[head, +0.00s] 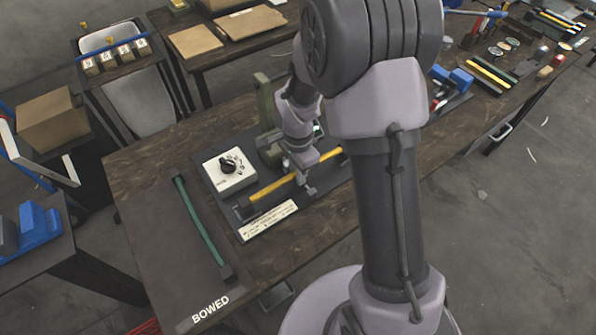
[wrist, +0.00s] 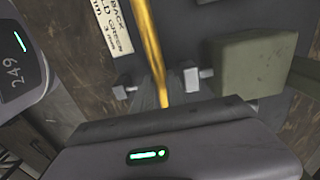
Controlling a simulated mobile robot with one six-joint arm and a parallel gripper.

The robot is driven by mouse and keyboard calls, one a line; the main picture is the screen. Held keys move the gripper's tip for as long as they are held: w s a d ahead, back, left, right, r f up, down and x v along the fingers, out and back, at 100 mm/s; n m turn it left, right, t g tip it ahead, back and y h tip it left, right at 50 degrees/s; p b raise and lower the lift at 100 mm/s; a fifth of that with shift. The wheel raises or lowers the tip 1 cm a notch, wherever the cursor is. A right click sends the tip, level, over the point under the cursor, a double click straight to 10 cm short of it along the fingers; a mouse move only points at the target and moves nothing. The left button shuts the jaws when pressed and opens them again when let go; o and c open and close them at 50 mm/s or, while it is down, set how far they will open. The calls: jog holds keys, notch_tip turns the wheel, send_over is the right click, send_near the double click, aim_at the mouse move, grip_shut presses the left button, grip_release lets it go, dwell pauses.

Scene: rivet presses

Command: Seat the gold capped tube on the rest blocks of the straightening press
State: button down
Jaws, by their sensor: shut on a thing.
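The gold tube (head: 272,188) lies diagonally over the dark base plate of the straightening press (head: 265,110), in front of its green upright. My gripper (head: 304,184) is shut on the tube near its middle, from above. A dark block (head: 243,208) is close to the tube's left end; I cannot tell whether the tube touches it or hangs just above. In the wrist view the gold tube (wrist: 149,38) runs down to my gripper (wrist: 155,98), with small grey fittings (wrist: 192,78) on either side.
A white dial box (head: 230,168) and a printed label strip (head: 268,220) flank the tube. A green tube (head: 200,222) lies on the dark mat marked BOWED (head: 165,255). A tray with several small blocks (head: 117,55) stands at back left. Tools and coloured strips lie at right.

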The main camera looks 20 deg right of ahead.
jog(key=shift+f, duration=0.15)
jog(key=shift+f+b, duration=0.4)
jog(key=shift+b, duration=0.1)
jog(key=shift+f, duration=0.15)
jog(key=c, duration=1.3)
grip_release()
